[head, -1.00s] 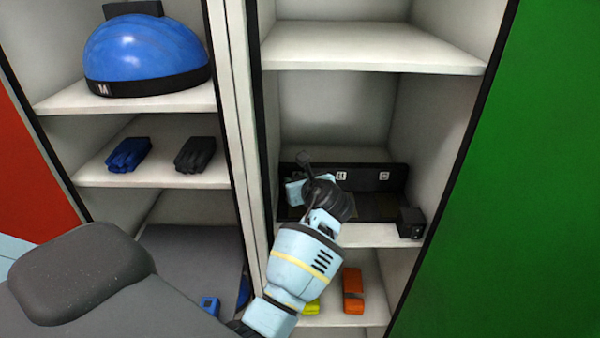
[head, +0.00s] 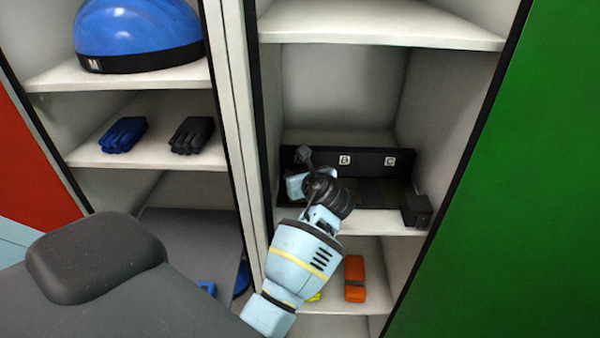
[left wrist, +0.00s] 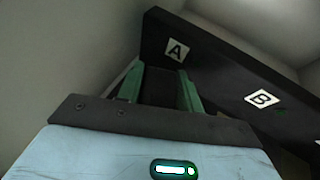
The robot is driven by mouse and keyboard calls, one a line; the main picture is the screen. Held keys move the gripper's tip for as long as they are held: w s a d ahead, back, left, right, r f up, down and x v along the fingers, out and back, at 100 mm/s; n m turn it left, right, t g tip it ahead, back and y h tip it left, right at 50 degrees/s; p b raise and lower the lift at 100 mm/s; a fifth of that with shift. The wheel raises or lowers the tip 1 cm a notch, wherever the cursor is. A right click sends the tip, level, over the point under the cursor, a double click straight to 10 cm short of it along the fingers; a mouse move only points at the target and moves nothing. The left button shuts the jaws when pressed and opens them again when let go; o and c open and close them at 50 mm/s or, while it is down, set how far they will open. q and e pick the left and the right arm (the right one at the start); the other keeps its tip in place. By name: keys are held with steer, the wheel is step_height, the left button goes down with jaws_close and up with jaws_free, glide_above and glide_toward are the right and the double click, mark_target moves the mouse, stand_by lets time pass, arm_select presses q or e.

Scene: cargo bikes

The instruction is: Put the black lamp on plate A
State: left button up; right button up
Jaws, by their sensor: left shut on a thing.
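My left gripper (head: 297,186) reaches into the right cabinet, at the left end of a black rack (head: 368,162) on the middle shelf. In the left wrist view the green fingers of this gripper (left wrist: 160,74) are shut on a dark block, the black lamp (left wrist: 157,88). The lamp is right in front of the A label (left wrist: 176,50) on the rack's back wall. Plate A itself is hidden by the gripper and lamp, so I cannot tell whether the lamp touches it. The B label (left wrist: 262,98) is to the right. My right gripper is out of view.
A small black box (head: 416,209) stands at the shelf's right front edge. An orange item (head: 354,278) lies on the shelf below. The left cabinet holds a blue helmet (head: 138,35), blue gloves (head: 123,135) and black gloves (head: 191,136). The rack's B and C places look free.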

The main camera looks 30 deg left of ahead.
arm_select(q)
steer(key=shift+f, duration=0.55)
steer(key=o, duration=1)
steer(key=shift+o, duration=0.7)
